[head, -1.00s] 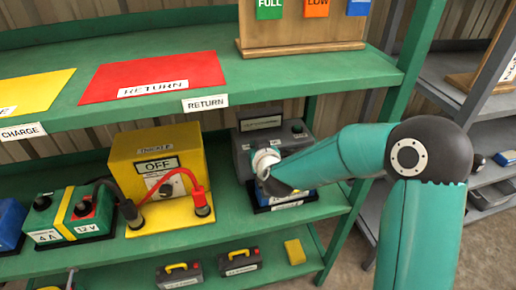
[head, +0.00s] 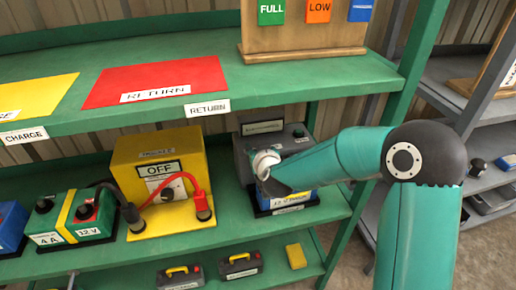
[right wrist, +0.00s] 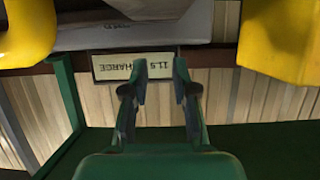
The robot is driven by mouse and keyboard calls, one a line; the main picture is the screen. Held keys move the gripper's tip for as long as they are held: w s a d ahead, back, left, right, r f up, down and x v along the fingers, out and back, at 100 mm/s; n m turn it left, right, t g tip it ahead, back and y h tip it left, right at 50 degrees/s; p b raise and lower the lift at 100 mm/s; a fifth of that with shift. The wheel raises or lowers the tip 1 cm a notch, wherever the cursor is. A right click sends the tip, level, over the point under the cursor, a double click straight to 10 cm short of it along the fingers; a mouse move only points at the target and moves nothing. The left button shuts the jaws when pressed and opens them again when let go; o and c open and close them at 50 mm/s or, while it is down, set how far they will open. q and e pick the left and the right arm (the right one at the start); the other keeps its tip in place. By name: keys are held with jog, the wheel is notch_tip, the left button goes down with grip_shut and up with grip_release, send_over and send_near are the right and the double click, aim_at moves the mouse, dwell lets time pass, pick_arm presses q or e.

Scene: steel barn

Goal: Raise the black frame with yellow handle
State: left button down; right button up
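Two black pieces with yellow handles lie on the lowest shelf in the head view, one on the left (head: 180,277) and one on the right (head: 240,265). I cannot tell whether either is the black frame. My right arm reaches in from the right to the middle shelf, in front of a grey box (head: 291,138) and a blue block. Its forearm hides the gripper in the head view. In the right wrist view my right gripper (right wrist: 161,66) has its fingers apart, with nothing between them. My left gripper is not in view.
A yellow box marked OFF (head: 135,180) with red and black leads stands left of the arm, beside a green 12 V battery (head: 47,222). The upper green shelf (head: 300,78) hangs over the arm. A yellow block (head: 295,256) lies on the lowest shelf.

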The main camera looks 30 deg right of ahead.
jog(key=shift+s, duration=0.15)
jog(key=v, duration=1.1)
jog(key=shift+s+a+r, duration=0.1)
jog(key=shift+s, duration=0.25)
